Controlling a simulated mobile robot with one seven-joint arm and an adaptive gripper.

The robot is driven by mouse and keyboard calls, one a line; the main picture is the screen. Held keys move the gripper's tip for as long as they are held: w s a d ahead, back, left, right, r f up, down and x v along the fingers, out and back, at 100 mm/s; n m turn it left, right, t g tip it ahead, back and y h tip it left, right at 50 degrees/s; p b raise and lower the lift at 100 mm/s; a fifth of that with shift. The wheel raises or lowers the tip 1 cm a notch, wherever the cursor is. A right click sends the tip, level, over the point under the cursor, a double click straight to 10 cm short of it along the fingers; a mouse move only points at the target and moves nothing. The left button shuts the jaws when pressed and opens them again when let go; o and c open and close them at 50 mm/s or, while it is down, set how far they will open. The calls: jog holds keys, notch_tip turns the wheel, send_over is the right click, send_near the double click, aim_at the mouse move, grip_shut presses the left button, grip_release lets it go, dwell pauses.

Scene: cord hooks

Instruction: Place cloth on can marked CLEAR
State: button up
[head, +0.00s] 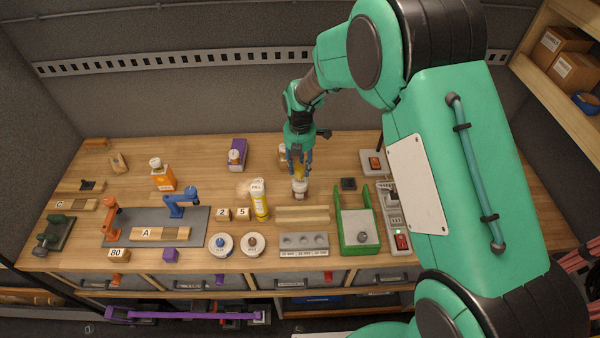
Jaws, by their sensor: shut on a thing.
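My gripper (299,172) points down over the back middle of the table. It is shut on a small yellow thing (299,168), mostly hidden by the fingers; I cannot tell whether it is the cloth. A small white and brown container (300,188) is directly below the fingertips; contact is unclear. Two round white-topped items, one with a blue centre (221,244) and one with a brown centre (252,244), sit at the front middle. Their lettering is too small to read. I cannot make out the word CLEAR on anything.
A yellow bottle (260,202) with a white top stands left of my gripper. A grey block with holes (304,244) and a green-framed tray (358,227) are at the front. An orange bottle (162,177) stands at left. My arm hides much of the right side.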

aim_at(300, 167)
jog(key=shift+f, duration=1.8)
jog(key=shift+f, duration=0.15)
jog(key=o, duration=1.1)
notch_tip(300, 167, up, 12)
jog(key=shift+r, duration=0.2)
